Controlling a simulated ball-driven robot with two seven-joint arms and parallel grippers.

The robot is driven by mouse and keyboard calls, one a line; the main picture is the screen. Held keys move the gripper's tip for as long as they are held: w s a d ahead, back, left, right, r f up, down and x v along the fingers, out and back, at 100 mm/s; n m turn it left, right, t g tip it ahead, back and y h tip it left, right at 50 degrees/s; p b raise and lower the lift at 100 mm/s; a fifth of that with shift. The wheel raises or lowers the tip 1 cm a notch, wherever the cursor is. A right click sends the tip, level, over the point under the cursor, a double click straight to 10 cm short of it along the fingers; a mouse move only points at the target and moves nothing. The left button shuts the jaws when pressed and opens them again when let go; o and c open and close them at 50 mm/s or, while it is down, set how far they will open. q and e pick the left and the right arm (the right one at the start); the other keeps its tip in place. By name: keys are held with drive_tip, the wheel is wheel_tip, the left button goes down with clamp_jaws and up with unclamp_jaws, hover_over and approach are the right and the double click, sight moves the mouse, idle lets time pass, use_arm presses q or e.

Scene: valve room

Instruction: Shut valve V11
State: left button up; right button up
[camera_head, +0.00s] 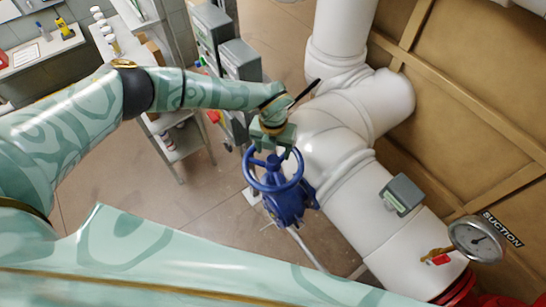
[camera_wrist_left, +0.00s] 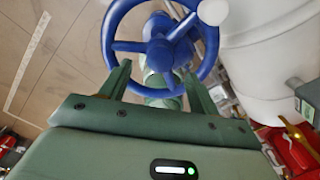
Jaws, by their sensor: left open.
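A blue handwheel (camera_head: 250,172) sits on a blue valve body (camera_head: 291,206) beside the thick white pipe. No V11 label is readable on it. In the left wrist view the handwheel (camera_wrist_left: 112,32) fills the top middle, with its hub, spokes and a white knob near the upper right rim. My left gripper (camera_head: 272,150) is at the wheel's upper edge in the head view. In the left wrist view its two fingers (camera_wrist_left: 156,72) are apart, in front of the wheel's lower part. Nothing is between them that I can tell is gripped, and contact is unclear. My right gripper is not in view.
The white pipe (camera_head: 345,205) runs along the valve's right side, bearing a grey box (camera_head: 402,194). A SUCTION gauge (camera_head: 477,239) with a small red-handled tap (camera_head: 438,257) is at lower right. Grey cabinets (camera_head: 238,60) and a shelf stand behind. Tiled floor lies left of the valve.

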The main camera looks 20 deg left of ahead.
use_arm(q)
drive_tip(key=shift+n, duration=0.9)
drive_tip(key=n+p, duration=0.2)
drive_tip(key=n, duration=0.2)
drive_tip(key=shift+r, duration=0.15)
drive_tip(key=shift+n+p, duration=0.5)
drive_tip(key=shift+n, duration=0.4)
drive_tip(key=n, duration=0.3)
drive_tip(key=shift+p, duration=0.3)
drive_tip(key=shift+f+n, duration=0.2)
drive_tip(key=shift+n, duration=1)
drive_tip(key=n, duration=1.3)
